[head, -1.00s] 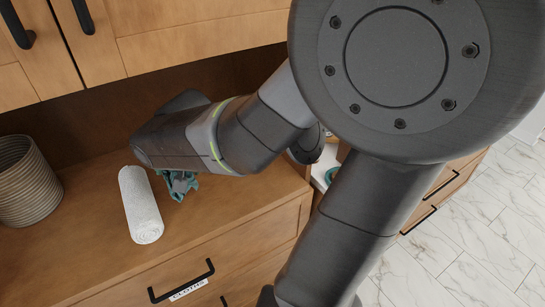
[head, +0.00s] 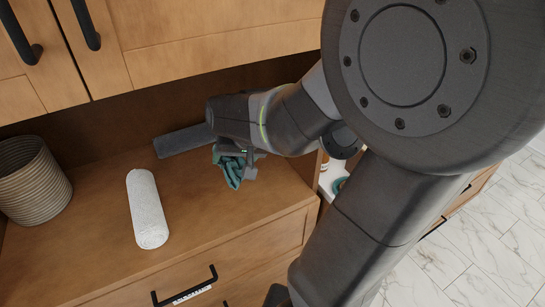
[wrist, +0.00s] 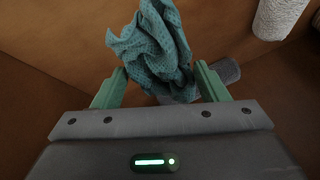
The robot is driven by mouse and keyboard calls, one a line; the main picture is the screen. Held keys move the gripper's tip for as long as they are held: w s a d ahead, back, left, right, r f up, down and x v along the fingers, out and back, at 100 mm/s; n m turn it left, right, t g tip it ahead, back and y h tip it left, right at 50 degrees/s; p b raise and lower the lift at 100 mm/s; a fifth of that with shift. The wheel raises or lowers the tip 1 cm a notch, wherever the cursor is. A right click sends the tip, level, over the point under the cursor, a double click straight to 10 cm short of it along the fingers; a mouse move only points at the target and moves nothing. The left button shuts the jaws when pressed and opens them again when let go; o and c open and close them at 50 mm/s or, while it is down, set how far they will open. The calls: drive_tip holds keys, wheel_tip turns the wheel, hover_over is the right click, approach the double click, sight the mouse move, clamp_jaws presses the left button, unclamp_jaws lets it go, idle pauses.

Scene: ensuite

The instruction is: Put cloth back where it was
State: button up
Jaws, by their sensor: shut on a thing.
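A crumpled teal cloth (head: 231,168) hangs from my gripper (head: 240,155) over the right part of the wooden counter (head: 200,215) in the head view. In the wrist view the cloth (wrist: 152,50) is bunched between the two green fingers of my gripper (wrist: 161,80), which is shut on it. Its loose folds stick out past the fingertips. I cannot tell whether its lowest fold touches the counter. My arm hides part of the gripper in the head view.
A white rolled towel (head: 147,208) lies left of the cloth. A grey roll (head: 183,140) lies behind, near the back wall. A ribbed basket (head: 32,180) stands far left. Cabinets (head: 190,35) overhang the counter. The front middle is clear.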

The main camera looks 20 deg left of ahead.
drive_tip(key=w+d+f, duration=0.1)
drive_tip(key=w, duration=0.1)
drive_tip(key=w+d, duration=0.2)
drive_tip(key=w+d+f, duration=0.1)
drive_tip(key=w+d, duration=0.1)
drive_tip(key=shift+d+f, duration=0.1)
drive_tip(key=shift+f, duration=0.2)
wheel_tip(320, 180, down, 4)
drive_tip(key=shift+w+d+f, duration=0.15)
drive_tip(key=shift+w+f, duration=0.05)
drive_tip(key=shift+f, duration=0.1)
drive_tip(key=o, duration=0.9)
drive_tip(key=shift+o, duration=0.2)
